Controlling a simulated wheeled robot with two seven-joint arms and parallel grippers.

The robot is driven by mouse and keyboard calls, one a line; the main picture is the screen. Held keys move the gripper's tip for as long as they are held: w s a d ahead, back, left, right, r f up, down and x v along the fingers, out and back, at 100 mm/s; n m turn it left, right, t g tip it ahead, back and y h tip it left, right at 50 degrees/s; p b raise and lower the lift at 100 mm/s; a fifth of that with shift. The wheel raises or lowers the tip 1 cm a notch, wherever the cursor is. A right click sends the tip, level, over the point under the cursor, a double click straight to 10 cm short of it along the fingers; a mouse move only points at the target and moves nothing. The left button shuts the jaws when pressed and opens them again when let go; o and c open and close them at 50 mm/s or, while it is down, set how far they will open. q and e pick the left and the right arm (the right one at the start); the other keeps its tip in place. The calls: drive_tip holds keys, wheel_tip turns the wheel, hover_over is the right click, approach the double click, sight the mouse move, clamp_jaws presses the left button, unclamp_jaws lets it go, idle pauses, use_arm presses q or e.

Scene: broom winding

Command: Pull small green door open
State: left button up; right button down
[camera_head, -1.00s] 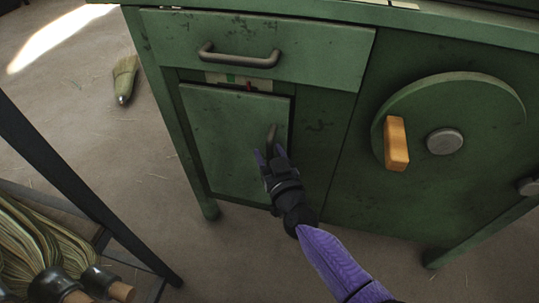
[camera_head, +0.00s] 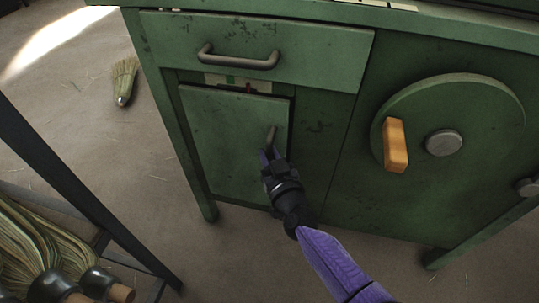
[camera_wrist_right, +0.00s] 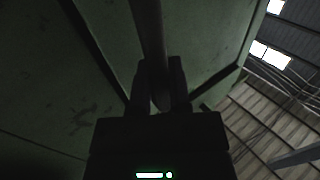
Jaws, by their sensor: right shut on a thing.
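The small green door (camera_head: 225,140) is on the left part of the green cabinet, under a drawer. It looks shut or nearly shut, with a dark gap along its top edge. Its short upright handle (camera_head: 271,136) is near the door's right edge. My right gripper (camera_head: 268,156) is shut on the lower part of this handle. In the right wrist view the handle (camera_wrist_right: 150,40) runs down between the fingers (camera_wrist_right: 160,88). The fingers partly hide the handle's lower end. My left gripper is not in view.
A drawer (camera_head: 260,30) with a horizontal handle (camera_head: 238,60) is above the door. A wheel (camera_head: 460,100) with an orange grip (camera_head: 396,146) is on the right. A small broom (camera_head: 124,82) lies on the floor at left. A rack (camera_head: 60,180) with brooms stands at lower left.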

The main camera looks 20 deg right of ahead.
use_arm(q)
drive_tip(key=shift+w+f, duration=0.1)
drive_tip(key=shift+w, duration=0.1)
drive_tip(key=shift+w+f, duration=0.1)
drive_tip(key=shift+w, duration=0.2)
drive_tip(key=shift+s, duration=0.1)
